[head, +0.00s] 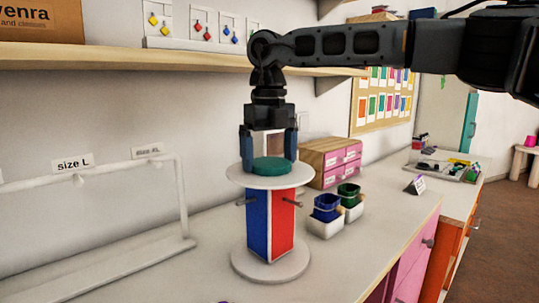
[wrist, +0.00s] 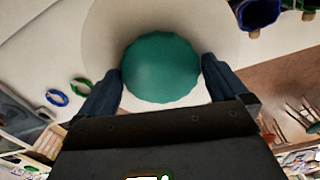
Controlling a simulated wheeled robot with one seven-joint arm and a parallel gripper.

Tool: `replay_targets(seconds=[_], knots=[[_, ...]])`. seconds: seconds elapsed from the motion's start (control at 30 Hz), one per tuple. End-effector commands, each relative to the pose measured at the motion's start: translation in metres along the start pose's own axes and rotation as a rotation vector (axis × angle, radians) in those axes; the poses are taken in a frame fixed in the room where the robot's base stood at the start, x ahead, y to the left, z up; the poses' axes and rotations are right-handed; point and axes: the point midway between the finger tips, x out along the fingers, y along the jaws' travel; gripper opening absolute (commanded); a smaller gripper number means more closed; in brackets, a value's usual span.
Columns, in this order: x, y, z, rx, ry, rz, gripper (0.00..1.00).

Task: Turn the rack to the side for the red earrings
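The rack is an upright post with a blue side (head: 257,222) and a red side (head: 283,225) in the head view, the red one facing right. It stands on a round white base (head: 271,266), and pegs stick out sideways. A white disc (head: 240,178) tops it, with a teal knob (head: 271,168) in the middle. The knob also shows in the wrist view (wrist: 160,67). My gripper (head: 270,158) points down over the rack. Its fingers (wrist: 162,78) sit on opposite sides of the knob and appear to touch it. Red earrings (head: 208,35) hang on cards on the shelf.
A white rail stand (head: 95,167) is on the left, below labels for size L and XL. The shelf (head: 150,57) runs above the counter.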

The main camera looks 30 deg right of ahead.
Motion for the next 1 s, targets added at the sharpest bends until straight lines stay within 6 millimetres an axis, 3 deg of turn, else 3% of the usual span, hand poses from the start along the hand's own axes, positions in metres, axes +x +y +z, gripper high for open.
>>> replay_targets(seconds=[0.17, 0.6, 1.0], knots=[[-0.006, 0.0, 0.0, 0.0, 0.0, 0.0, 1.0], [-0.069, 0.0, 0.001, 0.0, -0.002, 0.0, 1.0], [-0.078, 0.0, 0.0, 0.0, 0.0, 0.0, 1.0]])
